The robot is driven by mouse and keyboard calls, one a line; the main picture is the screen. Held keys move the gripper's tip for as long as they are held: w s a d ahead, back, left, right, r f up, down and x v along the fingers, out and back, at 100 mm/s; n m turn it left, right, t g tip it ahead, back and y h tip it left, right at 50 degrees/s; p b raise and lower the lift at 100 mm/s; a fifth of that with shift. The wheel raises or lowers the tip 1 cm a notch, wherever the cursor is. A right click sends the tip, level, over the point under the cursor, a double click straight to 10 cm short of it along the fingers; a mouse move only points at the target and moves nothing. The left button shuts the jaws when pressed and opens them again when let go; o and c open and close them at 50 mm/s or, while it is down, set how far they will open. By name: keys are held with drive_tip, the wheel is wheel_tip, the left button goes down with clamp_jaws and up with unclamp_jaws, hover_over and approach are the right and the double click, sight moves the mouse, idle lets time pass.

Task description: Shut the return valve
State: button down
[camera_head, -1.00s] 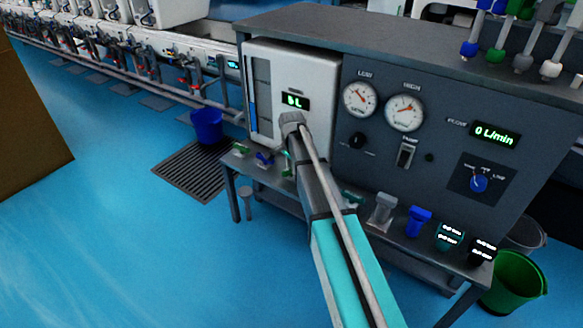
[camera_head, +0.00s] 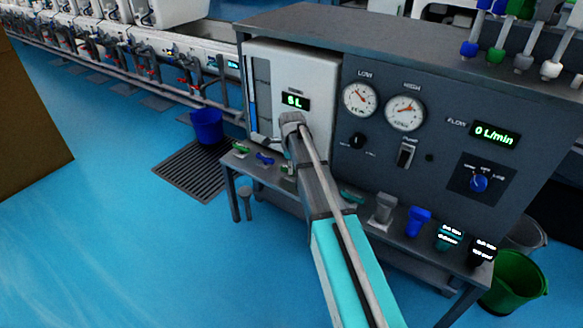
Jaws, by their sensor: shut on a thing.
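Small valve handles sit along the left part of the bench ledge: a green handle (camera_head: 240,147) at the far left, a blue handle (camera_head: 264,158) beside it, and a third green handle (camera_head: 287,169) partly hidden by my arm. I cannot read which one is marked as the return valve. My gripper (camera_head: 290,163) is down at the third green handle, in front of the white tank panel (camera_head: 318,125). Its fingers are mostly hidden behind my own wrist; it appears shut on that handle.
The dark test bench carries gauges (camera_head: 405,112), a flow display (camera_head: 494,135) reading 0 L/min and a blue knob (camera_head: 478,183). Grey and blue fittings (camera_head: 418,221) stand along the ledge to the right. A green bucket (camera_head: 513,283) is at lower right. The blue floor at left is open.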

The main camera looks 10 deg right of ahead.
drive_tip(key=m, duration=0.3)
drive_tip(key=shift+m, duration=0.3)
idle(0.4)
drive_tip(key=c, duration=0.5)
unclamp_jaws()
